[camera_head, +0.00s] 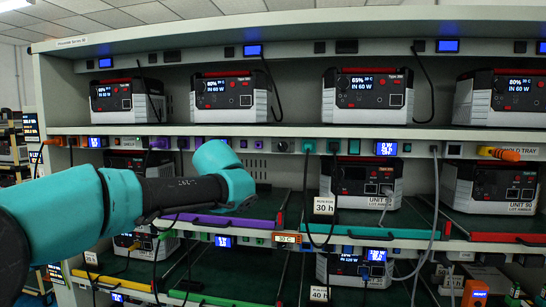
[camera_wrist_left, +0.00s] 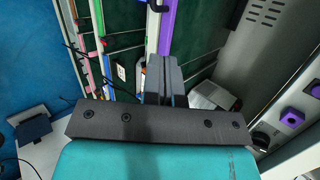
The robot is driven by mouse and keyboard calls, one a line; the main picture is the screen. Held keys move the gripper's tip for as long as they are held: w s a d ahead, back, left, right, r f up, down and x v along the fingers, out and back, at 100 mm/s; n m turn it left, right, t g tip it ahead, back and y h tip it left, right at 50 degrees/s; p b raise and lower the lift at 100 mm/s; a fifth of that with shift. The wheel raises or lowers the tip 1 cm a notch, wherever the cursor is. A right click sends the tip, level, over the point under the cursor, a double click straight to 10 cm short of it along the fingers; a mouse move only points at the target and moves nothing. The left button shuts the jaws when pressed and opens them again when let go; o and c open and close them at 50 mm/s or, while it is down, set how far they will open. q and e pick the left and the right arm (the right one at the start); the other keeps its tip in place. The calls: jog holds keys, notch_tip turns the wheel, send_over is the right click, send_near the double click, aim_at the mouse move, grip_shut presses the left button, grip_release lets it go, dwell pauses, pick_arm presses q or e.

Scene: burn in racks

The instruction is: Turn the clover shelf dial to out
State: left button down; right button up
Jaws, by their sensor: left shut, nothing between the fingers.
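No dial marked clover can be read. A small dark round knob (camera_head: 281,146) sits on the middle shelf rail, right of my arm; I cannot tell its setting or whether it is the clover dial. In the left wrist view a dark round part (camera_wrist_left: 316,90) is cut by the right edge, near a purple block (camera_wrist_left: 292,118) on a light panel. My left gripper (camera_wrist_left: 165,66) is shut and empty, its fingers over the purple shelf edge (camera_wrist_left: 168,30) in that view. In the head view my teal wrist hides its fingers. My right gripper is not in view.
Power units stand along the upper shelf (camera_head: 180,129), with more below. Cables hang in front, including a grey one (camera_head: 435,200) at right. A 30 h tag (camera_head: 324,205) hangs near the centre.

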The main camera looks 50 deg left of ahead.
pick_arm(q)
notch_tip(320, 180, down, 9)
jog(key=s+d+n+t+h, duration=0.1)
jog(key=d+n+h, duration=0.2)
jog(key=n+h, duration=0.75)
jog(key=w+a+r+n+t, duration=0.3)
jog(key=r+n+t, duration=0.4)
jog(key=n, duration=0.3)
jog(key=w+a+r+n+t, duration=0.3)
jog(key=r+n+t, duration=0.4)
jog(key=n, duration=0.3)
jog(key=shift+w+r+t+y, duration=0.2)
jog(key=shift+r+t+y, duration=0.25)
jog(key=shift+r, duration=0.45)
jog(key=shift+w, duration=0.15)
send_near(282, 151)
jog(key=w+a, duration=0.3)
jog(key=w, duration=0.3)
jog(key=shift+w+d+r, duration=0.35)
jog(key=shift+d, duration=0.35)
jog(key=shift+w+d+r, duration=0.3)
jog(key=shift+d, duration=0.35)
